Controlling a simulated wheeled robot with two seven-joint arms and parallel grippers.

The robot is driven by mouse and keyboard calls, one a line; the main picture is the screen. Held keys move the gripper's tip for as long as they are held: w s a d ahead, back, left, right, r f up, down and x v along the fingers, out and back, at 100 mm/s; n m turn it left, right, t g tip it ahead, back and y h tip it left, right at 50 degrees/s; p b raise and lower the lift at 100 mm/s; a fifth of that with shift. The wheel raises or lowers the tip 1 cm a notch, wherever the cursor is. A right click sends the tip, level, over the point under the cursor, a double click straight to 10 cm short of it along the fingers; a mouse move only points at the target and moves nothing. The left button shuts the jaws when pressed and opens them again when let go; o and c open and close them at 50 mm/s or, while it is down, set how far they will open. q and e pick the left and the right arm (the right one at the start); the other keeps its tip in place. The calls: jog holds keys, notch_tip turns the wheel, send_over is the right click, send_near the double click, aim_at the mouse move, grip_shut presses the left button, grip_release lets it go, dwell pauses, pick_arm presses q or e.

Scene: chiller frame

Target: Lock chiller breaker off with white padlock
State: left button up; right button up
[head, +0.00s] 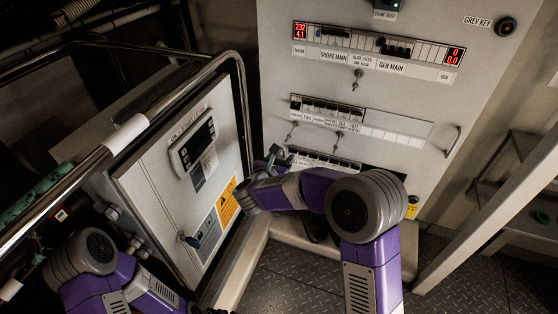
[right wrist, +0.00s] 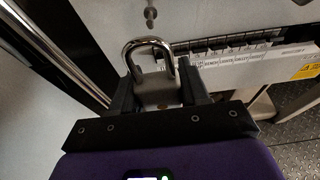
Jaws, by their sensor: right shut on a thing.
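My right gripper (right wrist: 158,88) is shut on a padlock (right wrist: 157,90), with its grey-white body between the fingers and its steel shackle standing up beyond them. Whether the shackle is open cannot be told. In the head view my right gripper (head: 272,160) is small and partly hidden by its own arm, in front of the left end of the lowest breaker row (head: 325,163). In the right wrist view that breaker row (right wrist: 228,43) lies beyond and right of the padlock, apart from it. The chiller breaker's label cannot be read. My left arm shows at lower left, its gripper out of view.
The breaker panel (head: 420,88) has upper and middle breaker rows, red displays and small keys hanging. A grey cabinet (head: 150,190) with a controller (head: 195,150) stands close at left. A metal handrail (head: 170,98) runs past it. Chequered floor (head: 460,275) is clear at lower right.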

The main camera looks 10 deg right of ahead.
jog(key=x, duration=0.7)
jog(key=shift+w+d+r+p, duration=0.2)
jog(key=shift+w+r+p, duration=0.05)
jog(key=shift+p, duration=0.1)
dwell(0.4)
dwell(0.7)
jog(key=o, duration=1.2)
jog(key=shift+o, duration=0.2)
